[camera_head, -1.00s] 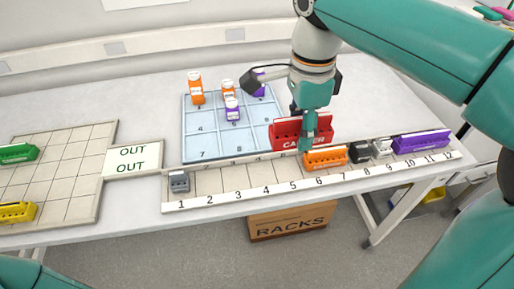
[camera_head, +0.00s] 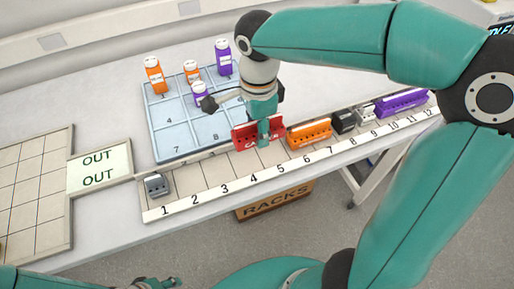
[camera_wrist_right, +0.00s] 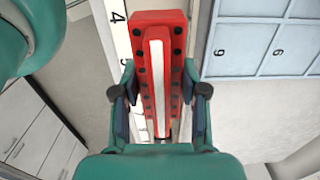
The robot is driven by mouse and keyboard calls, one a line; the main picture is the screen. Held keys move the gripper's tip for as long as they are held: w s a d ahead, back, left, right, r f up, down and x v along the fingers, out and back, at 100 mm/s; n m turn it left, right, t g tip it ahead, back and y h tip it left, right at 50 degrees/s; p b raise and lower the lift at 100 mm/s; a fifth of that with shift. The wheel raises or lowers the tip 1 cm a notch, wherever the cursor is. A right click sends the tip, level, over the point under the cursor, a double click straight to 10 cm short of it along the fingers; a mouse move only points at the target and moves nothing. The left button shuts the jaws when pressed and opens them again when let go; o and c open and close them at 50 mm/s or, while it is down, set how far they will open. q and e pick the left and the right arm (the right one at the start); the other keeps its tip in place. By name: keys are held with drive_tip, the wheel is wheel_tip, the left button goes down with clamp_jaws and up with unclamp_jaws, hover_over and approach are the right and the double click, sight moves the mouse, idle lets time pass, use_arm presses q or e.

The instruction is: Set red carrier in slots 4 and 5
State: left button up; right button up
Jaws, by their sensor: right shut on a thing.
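The red carrier (camera_head: 241,137) is held by my right gripper (camera_head: 263,134) over the numbered rack strip (camera_head: 212,173), just left of the orange carrier, by slots 4 and 5. In the right wrist view the red carrier (camera_wrist_right: 174,22) lies lengthwise between the two fingers of my right gripper (camera_wrist_right: 160,98), with the numbers 4 and 5 showing along its left side. I cannot tell whether its underside touches the strip. A dark piece at the bottom left, perhaps my left gripper (camera_head: 153,283), is mostly cut off.
A grey carrier (camera_head: 156,185) stands in slot 1. The orange carrier (camera_head: 310,134), a black one (camera_head: 343,121), a white one and a purple one (camera_head: 400,103) fill the right side. Behind is a blue grid tray (camera_head: 172,140) with bottles. Slots 2 and 3 look empty.

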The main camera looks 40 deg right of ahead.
sight(258, 156)
drive_tip(key=shift+f, duration=3.55)
drive_tip(key=shift+s, duration=0.1)
drive_tip(key=o, duration=1)
drive_tip(key=shift+f, duration=0.1)
drive_tip(key=shift+c, duration=0.2)
wheel_tip(258, 156, up, 12)
drive_tip(key=shift+r, duration=0.1)
